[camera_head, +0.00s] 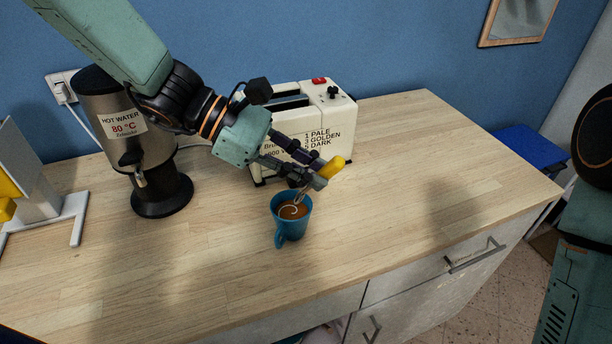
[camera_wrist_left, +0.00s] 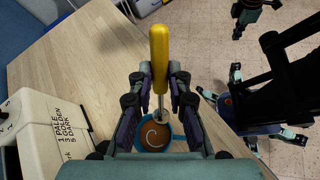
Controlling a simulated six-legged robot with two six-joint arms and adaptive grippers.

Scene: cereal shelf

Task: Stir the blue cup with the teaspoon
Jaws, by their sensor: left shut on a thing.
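The blue cup (camera_head: 290,222) stands upright on the wooden counter, with brown liquid and a pale swirl in it. It also shows in the left wrist view (camera_wrist_left: 176,137), below the fingers. My left gripper (camera_head: 312,180) is above the cup and shut on the teaspoon, whose yellow handle (camera_head: 334,168) sticks out past the fingers. In the left wrist view the handle (camera_wrist_left: 159,55) lies between the fingertips, and its metal shaft runs down toward the cup. My right gripper does not show clearly in the head view.
A cream toaster (camera_head: 335,125) stands close behind the cup and my left gripper. A hot water dispenser (camera_head: 152,150) stands to the left. The counter (camera_head: 420,190) is clear right of the cup, with drawers (camera_head: 430,285) below its front edge.

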